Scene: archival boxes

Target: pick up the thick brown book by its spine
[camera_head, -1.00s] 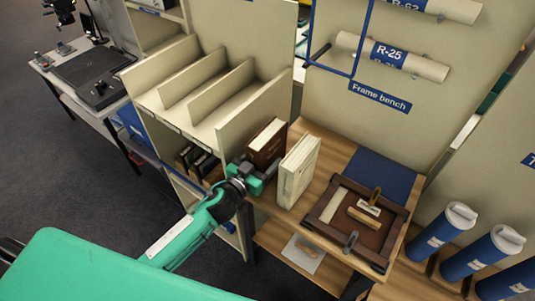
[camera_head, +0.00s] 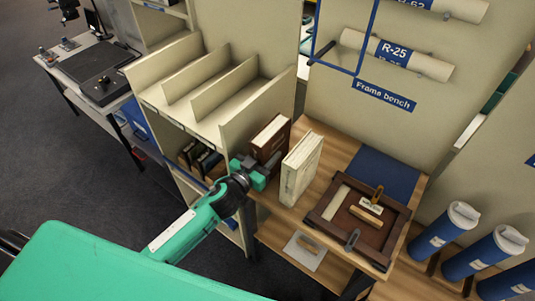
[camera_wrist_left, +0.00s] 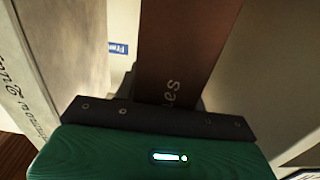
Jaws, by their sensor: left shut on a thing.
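The thick brown book (camera_head: 268,143) stands upright on the wooden bench, its spine facing my arm and its pale page edges up. In the left wrist view, the brown spine (camera_wrist_left: 178,50) with pale lettering runs up from between the jaws. My left gripper (camera_head: 263,166) is shut on the spine; its dark jaw bar hides the lower spine in the wrist view. I cannot tell whether the book's base touches the bench. My right gripper is not in view.
A thick cream book (camera_head: 301,168) stands close to the right of the brown book. The beige divided rack (camera_head: 262,107) rises close on the left. A wooden frame (camera_head: 327,213) with tools lies further right on the bench (camera_head: 312,127). Blue tubes (camera_head: 446,230) stand at far right.

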